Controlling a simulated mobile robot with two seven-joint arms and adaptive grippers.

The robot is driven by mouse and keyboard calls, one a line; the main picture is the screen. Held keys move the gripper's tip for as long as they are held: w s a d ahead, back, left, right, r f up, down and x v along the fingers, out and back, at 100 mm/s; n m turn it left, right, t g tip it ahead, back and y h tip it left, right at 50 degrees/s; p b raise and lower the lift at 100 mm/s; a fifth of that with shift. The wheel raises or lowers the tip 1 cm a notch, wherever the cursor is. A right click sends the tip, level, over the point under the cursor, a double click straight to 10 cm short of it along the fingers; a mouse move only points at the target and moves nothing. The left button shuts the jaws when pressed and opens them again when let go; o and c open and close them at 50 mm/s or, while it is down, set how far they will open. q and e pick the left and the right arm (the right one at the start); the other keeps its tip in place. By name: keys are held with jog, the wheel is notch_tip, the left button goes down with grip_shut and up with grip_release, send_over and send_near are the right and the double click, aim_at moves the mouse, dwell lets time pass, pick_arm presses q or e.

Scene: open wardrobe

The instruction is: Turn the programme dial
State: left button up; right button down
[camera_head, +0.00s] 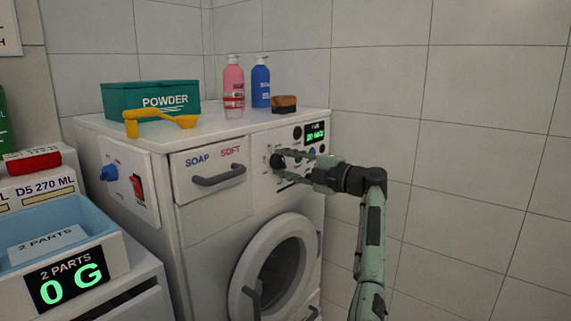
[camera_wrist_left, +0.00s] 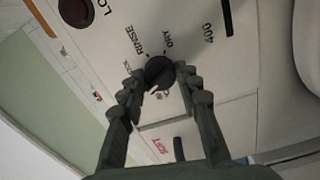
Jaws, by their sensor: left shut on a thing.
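The programme dial (camera_head: 277,161) is a round black knob on the white front panel of the washing machine (camera_head: 196,235). In the left wrist view the dial (camera_wrist_left: 159,70) has printed words around it, "RINSE" and "DRY" among them. My left gripper (camera_head: 286,164) reaches in from the right, facing the panel. In the left wrist view its two fingers (camera_wrist_left: 160,82) are on either side of the dial, shut on it. The small green display (camera_head: 315,132) is lit above and to the right; its text is too small to read surely. My right gripper is not in view.
The soap drawer (camera_head: 208,172) with a grey handle is left of the dial. The round door (camera_head: 273,272) is below.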

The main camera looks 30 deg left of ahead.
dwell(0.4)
pick_arm(q)
jog(key=o, duration=1.2)
jog(key=shift+c, duration=0.2)
jog(key=s+d, duration=0.1)
jog(key=d, duration=1.1)
